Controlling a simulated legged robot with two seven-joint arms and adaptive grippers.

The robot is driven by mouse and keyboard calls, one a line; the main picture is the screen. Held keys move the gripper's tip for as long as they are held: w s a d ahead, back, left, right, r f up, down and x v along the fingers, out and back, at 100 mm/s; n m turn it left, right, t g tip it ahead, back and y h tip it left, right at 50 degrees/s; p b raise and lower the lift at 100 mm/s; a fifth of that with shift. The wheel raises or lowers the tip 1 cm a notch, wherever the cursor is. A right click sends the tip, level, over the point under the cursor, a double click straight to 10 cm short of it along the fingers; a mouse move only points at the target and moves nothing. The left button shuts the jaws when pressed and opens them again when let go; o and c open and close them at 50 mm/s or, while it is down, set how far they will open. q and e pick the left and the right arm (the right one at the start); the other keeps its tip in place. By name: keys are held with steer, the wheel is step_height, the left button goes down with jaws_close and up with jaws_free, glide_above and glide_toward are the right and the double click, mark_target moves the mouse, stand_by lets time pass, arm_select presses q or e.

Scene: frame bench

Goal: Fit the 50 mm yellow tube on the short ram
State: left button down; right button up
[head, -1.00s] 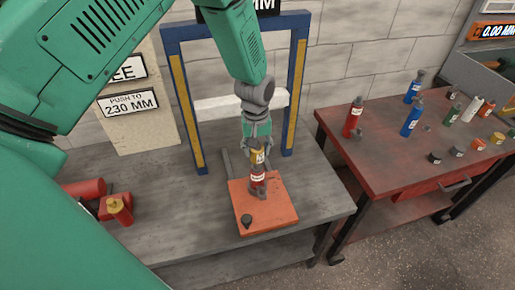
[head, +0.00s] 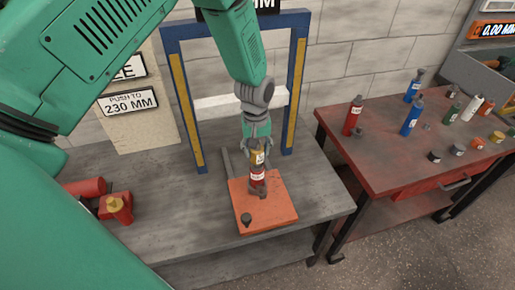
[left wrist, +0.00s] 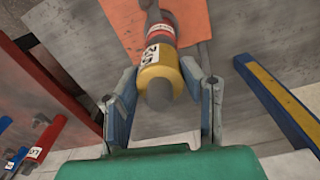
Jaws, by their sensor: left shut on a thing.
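The yellow tube (head: 257,157) with a white label is upright between the fingers of my left gripper (head: 257,146), which is shut on it. The short ram (head: 257,177), red with a white label, stands upright on the orange plate (head: 280,207), directly below and in line with the tube. The left wrist view shows the tube (left wrist: 157,66) between the two fingers of the gripper (left wrist: 160,76), with the red ram (left wrist: 162,27) beyond it. A grey round end shows at the tube's near end. The tube and ram appear to meet. My right gripper is not in view.
A blue and yellow press frame (head: 180,110) stands behind the plate. A dark knob (head: 246,219) is on the plate's front part. A red table (head: 385,165) at right holds several cylinders and rings. A red part with a yellow top (head: 116,207) lies at left.

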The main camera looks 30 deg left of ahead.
arm_select(q)
steer(key=shift+f+b, duration=0.7)
steer(key=shift+f, duration=0.6)
steer(key=c, duration=0.9)
jaws_free()
steer(key=shift+r, duration=0.15)
step_height(320, 180, up, 12)
steer(key=shift+f, duration=0.2)
steer(key=shift+a, duration=0.1)
